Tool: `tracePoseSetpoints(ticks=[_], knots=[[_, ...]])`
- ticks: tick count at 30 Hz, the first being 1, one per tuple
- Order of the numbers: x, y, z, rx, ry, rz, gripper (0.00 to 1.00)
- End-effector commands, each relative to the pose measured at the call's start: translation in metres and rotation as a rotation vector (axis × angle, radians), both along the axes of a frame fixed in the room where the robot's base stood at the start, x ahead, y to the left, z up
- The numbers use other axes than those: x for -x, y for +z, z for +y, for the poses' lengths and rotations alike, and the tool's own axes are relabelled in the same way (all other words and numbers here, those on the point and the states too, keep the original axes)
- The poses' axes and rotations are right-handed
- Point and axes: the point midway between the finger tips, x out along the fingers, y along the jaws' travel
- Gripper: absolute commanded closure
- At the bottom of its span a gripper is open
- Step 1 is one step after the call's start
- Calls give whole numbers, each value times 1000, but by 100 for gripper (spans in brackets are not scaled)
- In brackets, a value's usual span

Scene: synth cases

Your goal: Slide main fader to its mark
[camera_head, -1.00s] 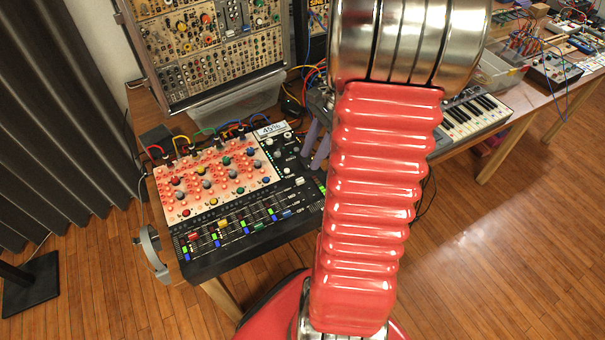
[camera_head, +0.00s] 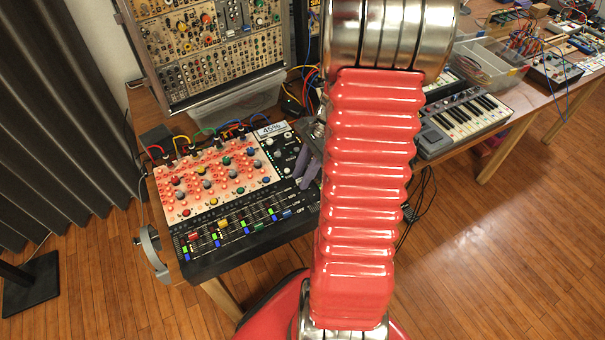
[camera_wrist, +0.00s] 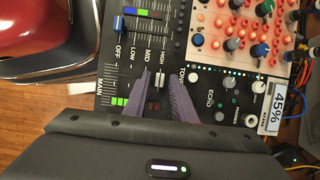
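The mixer console (camera_head: 215,262) stands on the left end of the table. In the wrist view, a white fader cap (camera_wrist: 160,80) sits in the row near the MAIN label, beside HIGH on the OFF, LOW, MID, HIGH scale. My gripper (camera_wrist: 160,73) is open, its two purple fingers on either side of this cap, with gaps visible. I cannot tell how high the tips are. The head view shows my gripper (camera_head: 305,182) at the console's right part, where the cap is hidden. A display (camera_wrist: 276,111) reads 45%.
A blue fader cap (camera_wrist: 118,24) lies in the neighbouring row. Several knobs and plugged cables crowd the pink panel (camera_head: 215,185). A modular rack (camera_head: 215,50) stands behind the console, and a keyboard (camera_head: 465,118) is to the right. Headphones (camera_head: 152,250) hang at the left edge.

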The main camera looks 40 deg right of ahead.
Motion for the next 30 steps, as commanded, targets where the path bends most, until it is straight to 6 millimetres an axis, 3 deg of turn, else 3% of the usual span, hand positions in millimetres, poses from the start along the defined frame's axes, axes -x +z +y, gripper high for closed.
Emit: tracePoseSetpoints(ticks=[10,30], knots=[[0,0,0,0,-1,0,100],[6,0,3,0,-2,1,100]])
